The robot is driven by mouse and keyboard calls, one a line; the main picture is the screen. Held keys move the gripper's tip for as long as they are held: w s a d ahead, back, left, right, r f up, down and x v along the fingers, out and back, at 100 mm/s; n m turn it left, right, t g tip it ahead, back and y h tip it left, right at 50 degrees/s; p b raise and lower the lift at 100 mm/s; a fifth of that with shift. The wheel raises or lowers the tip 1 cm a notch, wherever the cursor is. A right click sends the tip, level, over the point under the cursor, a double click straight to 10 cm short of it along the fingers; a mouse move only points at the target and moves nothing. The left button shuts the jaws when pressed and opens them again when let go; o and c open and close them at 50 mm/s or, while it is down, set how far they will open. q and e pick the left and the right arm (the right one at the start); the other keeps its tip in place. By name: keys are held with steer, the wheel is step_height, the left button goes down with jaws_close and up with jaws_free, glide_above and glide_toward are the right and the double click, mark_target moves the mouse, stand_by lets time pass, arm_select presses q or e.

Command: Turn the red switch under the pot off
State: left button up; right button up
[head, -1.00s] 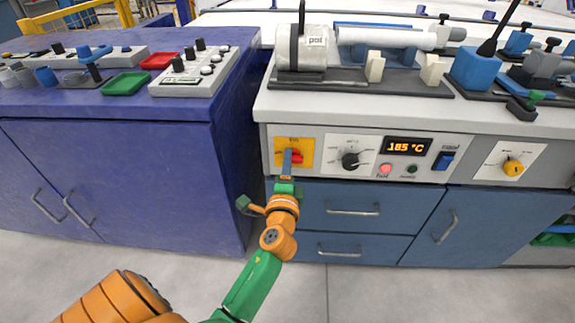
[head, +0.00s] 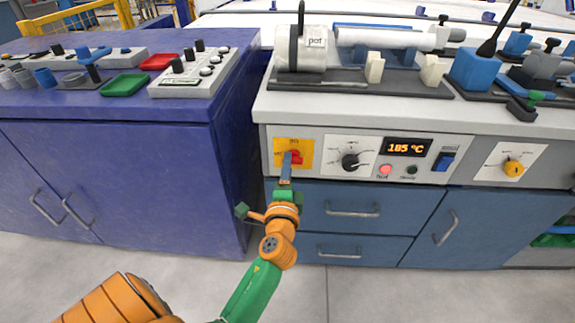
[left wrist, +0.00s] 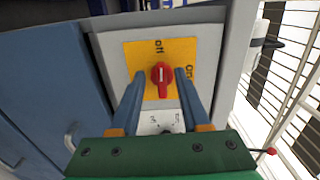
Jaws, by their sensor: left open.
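The red switch (head: 295,157) sits on a yellow plate (head: 305,145) on the front panel below the pot (head: 301,54). In the left wrist view the red switch (left wrist: 162,76) stands upright, its pointer toward the plate's "off" label, with the "on" label to the right. My left gripper (head: 287,158) is at the switch in the head view. In the left wrist view its two blue fingers (left wrist: 160,74) are open, one on each side of the knob, with small gaps showing. My right gripper is not in view.
Right of the switch are a black dial (head: 350,160), a display (head: 407,147) reading 185 °C, a lit red lamp (head: 386,169) and a blue rocker switch (head: 444,161). Blue drawers (head: 340,222) lie below. A purple cabinet (head: 110,185) stands at the left.

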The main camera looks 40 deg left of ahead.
arm_select(q)
steer(key=v, duration=0.6)
steer(key=shift+b, duration=0.3)
